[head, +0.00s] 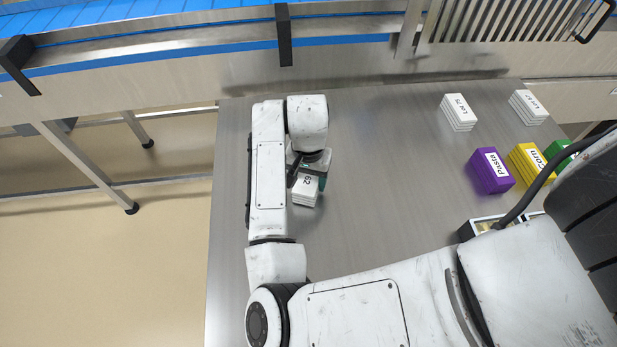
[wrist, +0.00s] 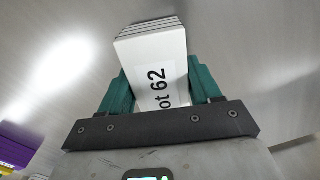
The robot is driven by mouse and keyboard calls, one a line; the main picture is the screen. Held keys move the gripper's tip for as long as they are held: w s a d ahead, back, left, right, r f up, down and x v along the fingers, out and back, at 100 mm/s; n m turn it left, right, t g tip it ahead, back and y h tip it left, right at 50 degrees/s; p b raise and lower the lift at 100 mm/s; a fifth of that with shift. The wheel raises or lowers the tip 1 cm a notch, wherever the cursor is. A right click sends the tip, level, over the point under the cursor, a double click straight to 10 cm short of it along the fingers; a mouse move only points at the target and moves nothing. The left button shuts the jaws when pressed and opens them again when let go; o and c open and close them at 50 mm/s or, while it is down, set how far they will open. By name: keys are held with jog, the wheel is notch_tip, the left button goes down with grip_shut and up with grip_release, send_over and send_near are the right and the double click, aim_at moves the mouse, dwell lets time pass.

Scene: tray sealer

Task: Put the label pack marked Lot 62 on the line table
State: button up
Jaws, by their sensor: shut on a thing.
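The label pack marked Lot 62 (head: 305,196) is a white stack of labels. It is at the left part of the grey metal line table (head: 390,200), below the end of my arm in the head view. My gripper (head: 308,178) is shut on it. In the wrist view the pack (wrist: 152,55) stands between the two green fingers of my gripper (wrist: 158,88), its print reading "ot 62" and partly covered by the gripper body. I cannot tell whether its underside touches the table.
White packs marked Lot 75 (head: 458,112) and another Lot (head: 528,107) stand at the back right. A purple Pasta block (head: 491,171), a yellow Corn block (head: 528,164) and a green block (head: 560,155) sit at the right. A conveyor (head: 180,35) runs behind. The table's middle is clear.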

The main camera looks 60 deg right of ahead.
aim_at(308, 177)
jog(key=shift+f, duration=0.2)
jog(key=shift+f, duration=0.1)
jog(key=o, duration=1.2)
notch_tip(308, 177, up, 12)
jog(key=shift+r+p, duration=0.2)
jog(key=shift+p, duration=0.35)
